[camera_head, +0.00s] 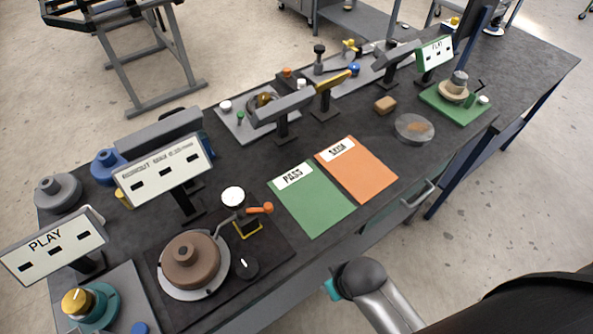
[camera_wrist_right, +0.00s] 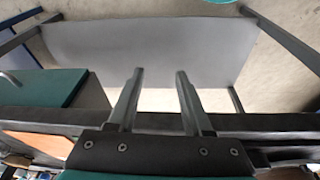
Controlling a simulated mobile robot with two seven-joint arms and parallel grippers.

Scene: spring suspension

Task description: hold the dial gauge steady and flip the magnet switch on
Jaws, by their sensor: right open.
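The dial gauge (camera_head: 233,196) has a round white face and stands at the near left of the dark bench, on a dark mat. Below it is a small base with yellow edges (camera_head: 248,229), and an orange-tipped lever (camera_head: 260,209) points right. A black knob (camera_head: 245,265) with a white mark sits in front of them; I cannot tell which part is the magnet switch. My right gripper (camera_wrist_right: 160,72) is open and empty in the right wrist view, its two fingers apart and away from the gauge. My left gripper is in neither view.
A brown stepped disc (camera_head: 190,258) on a pale round plate sits left of the gauge base. A "READOUT" sign (camera_head: 163,170) stands behind. Green (camera_head: 312,205) and orange (camera_head: 357,172) sheets lie to the right. My right arm is by the bench's front edge.

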